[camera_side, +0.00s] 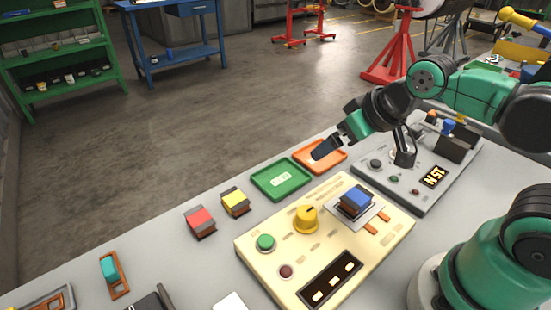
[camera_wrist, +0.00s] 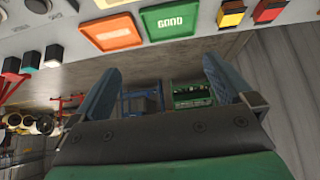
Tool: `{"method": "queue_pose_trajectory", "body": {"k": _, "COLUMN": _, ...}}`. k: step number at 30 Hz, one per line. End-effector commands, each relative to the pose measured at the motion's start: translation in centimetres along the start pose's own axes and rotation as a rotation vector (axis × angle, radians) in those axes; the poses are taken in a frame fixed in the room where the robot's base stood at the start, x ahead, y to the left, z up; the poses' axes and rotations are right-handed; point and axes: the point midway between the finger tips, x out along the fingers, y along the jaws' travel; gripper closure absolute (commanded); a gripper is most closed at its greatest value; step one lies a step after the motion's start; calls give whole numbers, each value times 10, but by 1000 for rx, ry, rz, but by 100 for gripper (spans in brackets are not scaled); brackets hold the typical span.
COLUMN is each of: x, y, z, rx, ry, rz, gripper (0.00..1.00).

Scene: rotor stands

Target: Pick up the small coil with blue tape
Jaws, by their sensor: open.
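The small coil with blue tape (camera_side: 356,198) sits in a grey square fixture on the cream control panel (camera_side: 290,255). It is not visible in the wrist view. My gripper (camera_side: 326,148) is in the air above the orange tray's area in the side view, up and to the left of the blue coil in the picture and apart from it. In the wrist view its two fingers (camera_wrist: 162,68) are spread wide with nothing between them.
A coil with red tape (camera_side: 200,221) and one with yellow tape (camera_side: 236,202) stand on the table. A green tray (camera_side: 260,183) and an orange tray (camera_side: 334,166) lie behind the cream panel. A yellow knob (camera_side: 306,218) rises near the blue coil. A grey tester (camera_side: 408,190) stands right.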

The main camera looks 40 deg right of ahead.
Motion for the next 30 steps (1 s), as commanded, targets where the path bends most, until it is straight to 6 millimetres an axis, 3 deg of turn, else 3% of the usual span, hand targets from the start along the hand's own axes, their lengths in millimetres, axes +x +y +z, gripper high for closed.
{"method": "queue_pose_trajectory", "body": {"k": 8, "x": 3, "y": 2, "z": 4, "rx": -1, "ry": -49, "rz": 4, "gripper": 0}}
{"method": "queue_pose_trajectory", "body": {"k": 20, "x": 14, "y": 20, "z": 57, "rx": 0, "ry": -588, "rz": 3, "gripper": 0}}
{"method": "queue_pose_trajectory", "body": {"k": 30, "x": 32, "y": 20, "z": 74, "rx": 0, "ry": -623, "rz": 0, "gripper": 0}}
